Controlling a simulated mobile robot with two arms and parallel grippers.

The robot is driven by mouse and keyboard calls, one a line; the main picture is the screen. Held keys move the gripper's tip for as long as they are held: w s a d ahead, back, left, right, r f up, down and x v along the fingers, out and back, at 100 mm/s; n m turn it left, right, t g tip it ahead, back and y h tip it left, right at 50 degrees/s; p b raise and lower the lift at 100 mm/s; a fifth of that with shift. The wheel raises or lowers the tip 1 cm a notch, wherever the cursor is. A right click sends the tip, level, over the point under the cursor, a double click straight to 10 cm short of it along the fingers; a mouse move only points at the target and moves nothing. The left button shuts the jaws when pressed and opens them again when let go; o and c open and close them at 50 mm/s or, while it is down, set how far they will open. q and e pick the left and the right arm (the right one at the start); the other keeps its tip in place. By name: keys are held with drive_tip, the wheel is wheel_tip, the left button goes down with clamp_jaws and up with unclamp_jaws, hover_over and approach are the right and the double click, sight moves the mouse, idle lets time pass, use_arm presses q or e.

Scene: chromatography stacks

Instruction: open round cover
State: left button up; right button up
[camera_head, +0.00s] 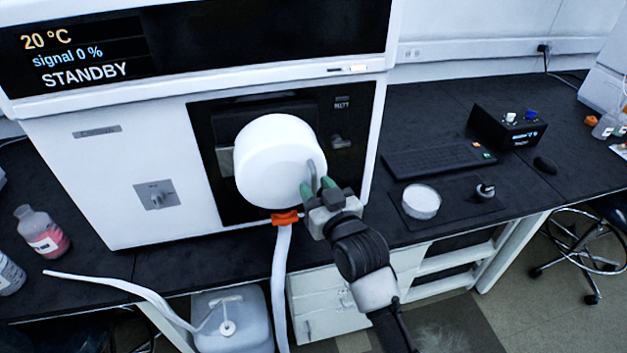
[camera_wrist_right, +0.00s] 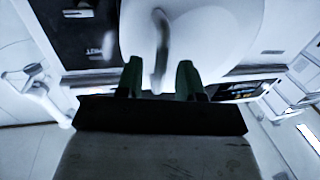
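The round white cover (camera_head: 272,160) sits on the dark front panel of the white instrument and looks closed. Its curved handle (camera_head: 311,170) is near the cover's right edge. My right gripper (camera_head: 317,187) is at the lower right of the cover, its green fingertips by the handle. In the right wrist view, the fingers (camera_wrist_right: 159,78) are apart, with the lower end of the handle (camera_wrist_right: 161,45) between them in the picture. I cannot tell whether they touch it. My left gripper is not in view.
The instrument (camera_head: 165,215) stands on a black bench. An orange clip and white hose (camera_head: 281,285) hang below the cover. To the right are a keyboard (camera_head: 438,160), a round white dish (camera_head: 421,201) and a black box (camera_head: 507,128). A bottle (camera_head: 42,232) stands left.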

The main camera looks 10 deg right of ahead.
drive_tip(key=shift+x, duration=0.8)
drive_tip(key=shift+c, duration=0.4)
clamp_jaws()
